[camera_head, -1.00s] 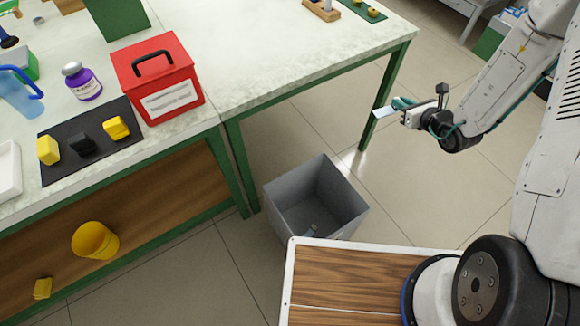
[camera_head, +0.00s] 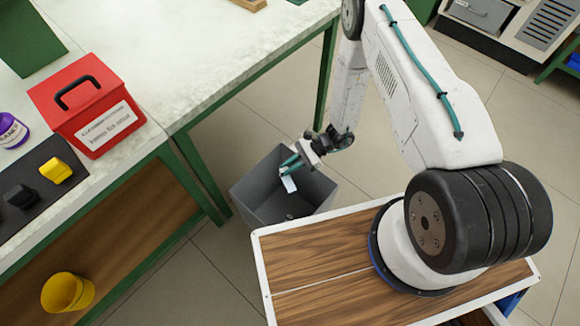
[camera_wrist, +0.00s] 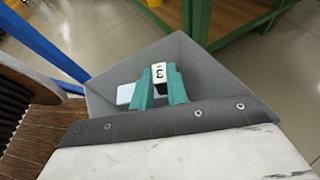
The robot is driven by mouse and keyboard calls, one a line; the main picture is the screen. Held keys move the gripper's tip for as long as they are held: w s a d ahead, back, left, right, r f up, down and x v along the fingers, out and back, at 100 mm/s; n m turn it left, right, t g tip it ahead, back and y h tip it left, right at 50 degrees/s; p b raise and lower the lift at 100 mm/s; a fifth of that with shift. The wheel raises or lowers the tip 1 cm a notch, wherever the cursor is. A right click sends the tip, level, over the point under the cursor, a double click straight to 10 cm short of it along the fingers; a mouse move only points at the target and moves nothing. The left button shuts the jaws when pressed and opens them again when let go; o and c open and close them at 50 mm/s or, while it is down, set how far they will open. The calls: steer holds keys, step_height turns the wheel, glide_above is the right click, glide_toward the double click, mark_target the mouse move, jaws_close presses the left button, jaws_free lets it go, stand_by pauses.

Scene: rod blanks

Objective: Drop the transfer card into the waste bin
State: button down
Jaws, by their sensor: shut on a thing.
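My gripper (camera_head: 291,168) is over the open mouth of the grey waste bin (camera_head: 245,197), pointing down into it. Its teal fingers are shut on the transfer card (camera_head: 289,184), a small pale card that hangs from the fingertips. In the wrist view, my gripper (camera_wrist: 160,82) holds the card (camera_wrist: 159,71) between the fingertips, with a dark mark on its white face. The grey bin walls (camera_wrist: 213,82) surround the fingers in that view. A pale thing (camera_wrist: 125,93) shows beside the left finger, seemingly lower in the bin.
The workbench (camera_head: 180,70) with green legs stands left of the bin. A red box (camera_head: 88,105) is near its edge. A yellow bucket (camera_head: 67,292) sits on the lower shelf. My wooden-topped base is close to the bin's front right. Open tiled floor (camera_head: 235,140) lies behind the bin.

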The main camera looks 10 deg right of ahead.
step_height(320, 180, down, 6)
steer(key=shift+s+f, duration=0.15)
steer(key=shift+s, duration=0.05)
stand_by(0.3)
steer(key=c, duration=1.3)
jaws_free()
steer(key=v, duration=0.8)
